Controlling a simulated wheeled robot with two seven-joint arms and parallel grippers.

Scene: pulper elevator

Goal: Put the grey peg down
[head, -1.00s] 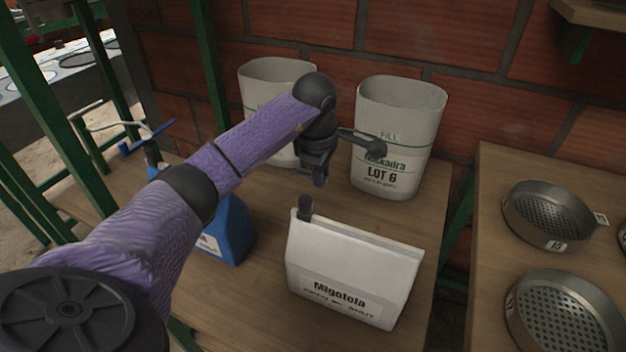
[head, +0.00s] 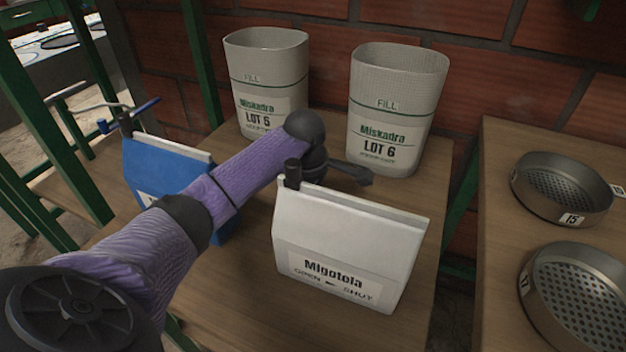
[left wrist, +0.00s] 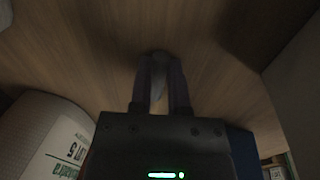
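The grey peg (left wrist: 160,66) shows in the left wrist view between the fingertips of my left gripper (left wrist: 160,82), its rounded end sticking out past them. The fingers are closed onto its sides. The wooden table top lies beyond it; I cannot tell whether the peg touches the wood. The fingers and the peg are hidden there by the box and the wrist. My right gripper is in neither view.
A blue box (head: 165,170) is left of my forearm. Round sieves (head: 562,188) lie on the right table. The wooden table (head: 235,290) is clear in front.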

